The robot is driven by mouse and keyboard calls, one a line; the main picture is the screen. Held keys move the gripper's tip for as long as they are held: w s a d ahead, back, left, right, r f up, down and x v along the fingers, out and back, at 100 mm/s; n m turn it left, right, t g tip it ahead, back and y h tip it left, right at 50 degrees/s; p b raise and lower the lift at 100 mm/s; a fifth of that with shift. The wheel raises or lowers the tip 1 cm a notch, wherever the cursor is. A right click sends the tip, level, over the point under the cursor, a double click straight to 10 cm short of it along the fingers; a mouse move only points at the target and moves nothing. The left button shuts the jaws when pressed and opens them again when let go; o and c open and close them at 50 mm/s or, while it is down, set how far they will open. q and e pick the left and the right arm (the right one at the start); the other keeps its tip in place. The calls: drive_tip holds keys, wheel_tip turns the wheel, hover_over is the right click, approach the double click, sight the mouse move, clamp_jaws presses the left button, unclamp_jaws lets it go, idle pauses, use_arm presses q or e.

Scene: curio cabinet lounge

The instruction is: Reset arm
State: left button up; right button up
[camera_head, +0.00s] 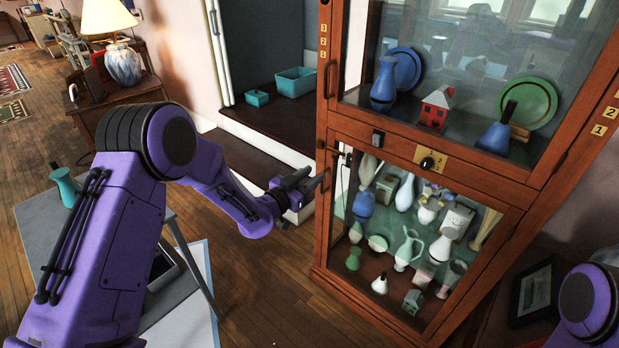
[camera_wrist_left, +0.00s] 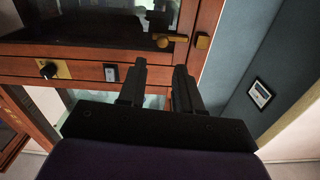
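My left arm (camera_head: 110,230) comes in from the left and reaches toward the wooden curio cabinet. My left gripper (camera_head: 312,182) is beside the cabinet's left edge, near the lower door. I cannot tell whether it touches the wood. In the left wrist view, the two dark fingers (camera_wrist_left: 160,88) stand apart with nothing held between them. The cabinet (camera_head: 326,150) has an upper and a lower glass door, with a knob (camera_head: 427,163) on the plate between them. Part of my right arm (camera_head: 588,300) shows at the lower right, with its gripper out of frame.
Vases and figurines fill the cabinet, including a blue vase (camera_head: 384,85) and a red house (camera_head: 435,108). A grey table (camera_head: 40,235) with a teal vase (camera_head: 66,186) stands at left. A teal bin (camera_head: 297,81) sits on a shelf behind. Wooden floor (camera_head: 262,285) is clear before the cabinet.

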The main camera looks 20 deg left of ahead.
idle(0.3)
use_arm(q)
drive_tip(key=s+a+f+n+g+y, duration=0.25)
drive_tip(key=s+f+n+y, duration=0.2)
drive_tip(key=s+f, duration=0.55)
drive_tip(key=s+a+f+n+g+y, duration=0.2)
drive_tip(key=s+f+n+g+y, duration=0.15)
drive_tip(key=s+f+n, duration=0.4)
drive_tip(key=s+a+f+g+p, duration=0.1)
drive_tip(key=s+f+g, duration=0.3)
drive_tip(key=s, duration=0.9)
drive_tip(key=s+a+f+g+y+p, duration=0.1)
drive_tip(key=s+f+g, duration=0.2)
drive_tip(key=s, duration=1)
drive_tip(key=shift+s+a+f+g+y, duration=0.15)
drive_tip(key=shift+a+f+g+y, duration=0.2)
drive_tip(key=shift+f, duration=0.2)
drive_tip(key=shift+c, duration=0.5)
